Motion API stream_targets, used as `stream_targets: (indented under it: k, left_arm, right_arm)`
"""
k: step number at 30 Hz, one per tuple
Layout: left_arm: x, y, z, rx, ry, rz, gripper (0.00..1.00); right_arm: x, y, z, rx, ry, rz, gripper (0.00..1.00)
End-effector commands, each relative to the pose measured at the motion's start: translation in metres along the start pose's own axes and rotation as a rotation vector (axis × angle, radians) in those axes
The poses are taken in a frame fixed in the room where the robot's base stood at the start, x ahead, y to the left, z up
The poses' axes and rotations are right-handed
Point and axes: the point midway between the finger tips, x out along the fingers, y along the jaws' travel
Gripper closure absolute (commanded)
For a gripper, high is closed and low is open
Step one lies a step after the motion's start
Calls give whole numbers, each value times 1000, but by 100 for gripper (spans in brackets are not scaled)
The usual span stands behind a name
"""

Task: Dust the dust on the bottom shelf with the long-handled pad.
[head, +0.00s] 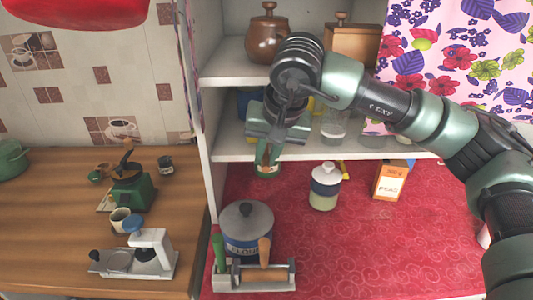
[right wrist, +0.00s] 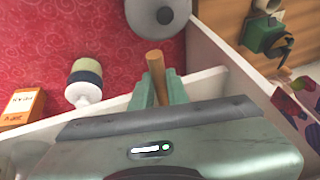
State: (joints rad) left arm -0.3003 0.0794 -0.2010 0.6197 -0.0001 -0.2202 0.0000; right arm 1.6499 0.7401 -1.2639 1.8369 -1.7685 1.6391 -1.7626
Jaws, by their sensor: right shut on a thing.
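My right gripper (head: 268,155) reaches in from the right, its fingers pointing down in front of the lower white shelf (head: 226,146). In the right wrist view its green fingers (right wrist: 158,92) are shut on a wooden handle (right wrist: 155,65), whose free end sticks out beyond them. The pad end of this tool is hidden behind the gripper, so I cannot see what it touches. I cannot make out dust on the lower shelf, which my arm partly covers. My left gripper is out of view.
The lower shelf holds a drinking glass (head: 333,127) and a blue item (head: 247,98). Below, the red counter carries a lidded jar (head: 325,187), an orange-and-white box (head: 391,181), a flour tin (head: 247,222) and a tool rack (head: 282,276). A white upright (head: 207,180) bounds the shelves at left.

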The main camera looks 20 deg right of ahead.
Motion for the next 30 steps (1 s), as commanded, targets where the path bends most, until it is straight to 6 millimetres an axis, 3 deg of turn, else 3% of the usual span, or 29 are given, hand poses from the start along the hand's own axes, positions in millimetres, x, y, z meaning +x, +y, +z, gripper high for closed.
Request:
stream_targets:
  k: [14, 30]
  left_arm:
    - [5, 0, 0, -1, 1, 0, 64]
    - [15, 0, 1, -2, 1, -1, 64]
  right_arm:
    - [5, 2, 2, 0, 0, 0, 100]
    - [3, 25, 1, 2, 0, 0, 100]
